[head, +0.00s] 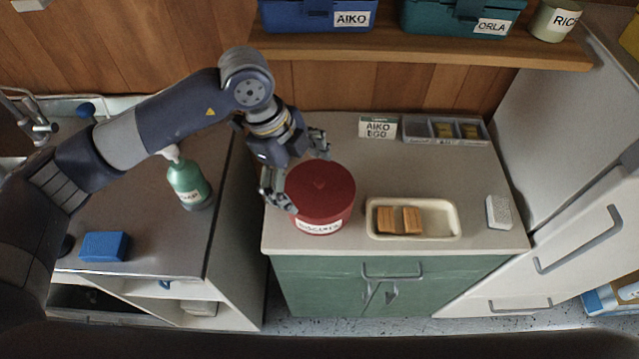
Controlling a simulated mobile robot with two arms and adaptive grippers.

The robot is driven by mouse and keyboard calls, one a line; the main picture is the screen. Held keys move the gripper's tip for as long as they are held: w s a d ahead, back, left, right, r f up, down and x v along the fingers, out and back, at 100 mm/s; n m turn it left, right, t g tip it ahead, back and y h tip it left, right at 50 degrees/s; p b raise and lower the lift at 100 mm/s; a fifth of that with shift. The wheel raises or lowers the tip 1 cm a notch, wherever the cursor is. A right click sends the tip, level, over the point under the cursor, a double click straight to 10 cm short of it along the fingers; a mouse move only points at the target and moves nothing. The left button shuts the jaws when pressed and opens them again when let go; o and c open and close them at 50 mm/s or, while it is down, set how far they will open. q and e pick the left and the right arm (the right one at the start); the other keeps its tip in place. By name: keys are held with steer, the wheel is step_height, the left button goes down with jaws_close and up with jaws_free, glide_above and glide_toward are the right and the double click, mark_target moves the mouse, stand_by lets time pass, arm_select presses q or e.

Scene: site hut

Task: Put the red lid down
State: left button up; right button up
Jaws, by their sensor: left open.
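A round red tin (325,221) with a white label stands near the left front of the pale counter. The red lid (320,184) sits on top of the tin. My left gripper (294,174) is open at the lid's left and back edge, one finger by the left side and the other behind it. I cannot tell whether the fingers touch the lid. My right gripper is not in view.
A cream tray (454,232) with two brown blocks lies right of the tin, with a white block (498,211) beyond it. The counter's middle is clear.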

mark_target(314, 198)
arm_select(q)
steer(key=p+x, duration=0.2)
steer(key=x, duration=0.2)
steer(key=shift+w+f, duration=0.1)
steer(key=shift+f, duration=0.35)
steer(key=c, duration=1.1)
